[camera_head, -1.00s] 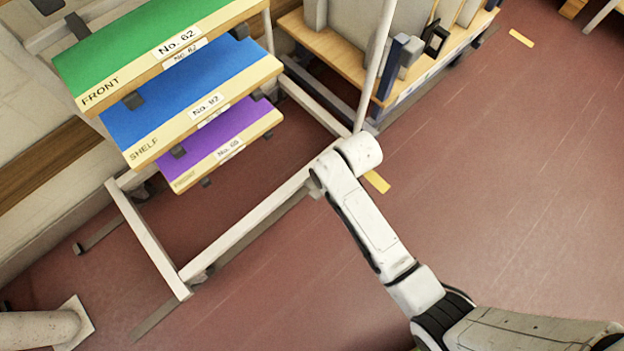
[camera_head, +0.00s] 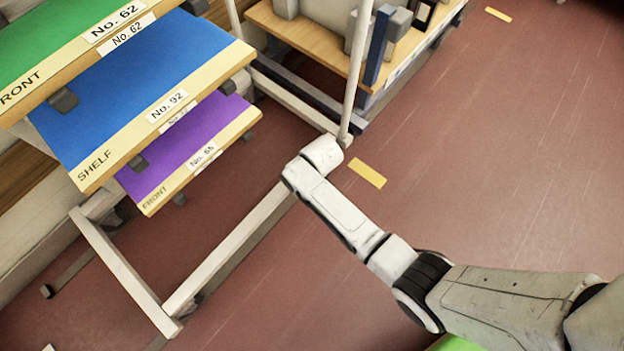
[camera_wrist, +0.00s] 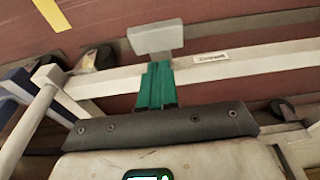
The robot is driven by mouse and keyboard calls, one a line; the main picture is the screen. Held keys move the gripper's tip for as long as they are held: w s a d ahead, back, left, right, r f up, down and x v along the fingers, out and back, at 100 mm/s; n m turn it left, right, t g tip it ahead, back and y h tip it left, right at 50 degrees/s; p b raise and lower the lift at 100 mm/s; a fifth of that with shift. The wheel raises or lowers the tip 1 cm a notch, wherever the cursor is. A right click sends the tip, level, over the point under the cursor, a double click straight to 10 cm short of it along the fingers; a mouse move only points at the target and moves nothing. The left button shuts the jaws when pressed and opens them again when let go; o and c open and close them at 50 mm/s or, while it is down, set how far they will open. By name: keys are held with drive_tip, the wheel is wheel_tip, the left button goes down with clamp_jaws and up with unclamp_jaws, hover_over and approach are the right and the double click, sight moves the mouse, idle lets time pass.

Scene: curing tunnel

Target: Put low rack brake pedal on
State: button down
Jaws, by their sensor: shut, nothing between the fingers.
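The low rack (camera_head: 230,255) has a white floor-level frame below green, blue and purple shelves. In the wrist view its bottom rail (camera_wrist: 265,66) runs across the picture and bears a small label. A light grey block on a short stem, which looks like the brake pedal (camera_wrist: 155,38), projects past that rail. My gripper (camera_wrist: 158,66) has teal fingers shut together and empty, pointing at the pedal's stem. Its fingertips overlap the stem in the picture; I cannot tell whether they touch. In the head view my arm hides the fingers and pedal.
A wooden-topped cart (camera_head: 310,35) with grey pieces stands behind the rack's right end, close to an upright post (camera_head: 357,75). Casters (camera_wrist: 97,56) show under the rail in the wrist view. Red floor (camera_head: 470,170) with yellow marks is open to the right.

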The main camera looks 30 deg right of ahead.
drive_tip(key=shift+s+d+f+b, duration=0.1)
drive_tip(key=shift+s+f+b, duration=0.1)
drive_tip(key=shift+f, duration=0.35)
drive_tip(key=shift+s+f+b, duration=0.2)
drive_tip(key=shift+f+b, duration=0.05)
drive_tip(key=shift+f, duration=0.35)
drive_tip(key=shift+s+d+f+b, duration=0.1)
drive_tip(key=shift+s+f+b, duration=0.1)
drive_tip(key=shift+f, duration=0.35)
drive_tip(key=shift+s+f+t, duration=0.25)
drive_tip(key=shift+t, duration=0.05)
drive_tip(key=shift+s+d+f+t+y, duration=0.15)
drive_tip(key=shift+s+f+t+y, duration=0.4)
drive_tip(key=shift+t, duration=0.25)
drive_tip(key=f+t, duration=0.2)
drive_tip(key=f+b, duration=0.1)
drive_tip(key=shift+s+d+t+y, duration=0.2)
drive_tip(key=shift+s+t+y, duration=0.05)
drive_tip(key=shift+s+t, duration=0.15)
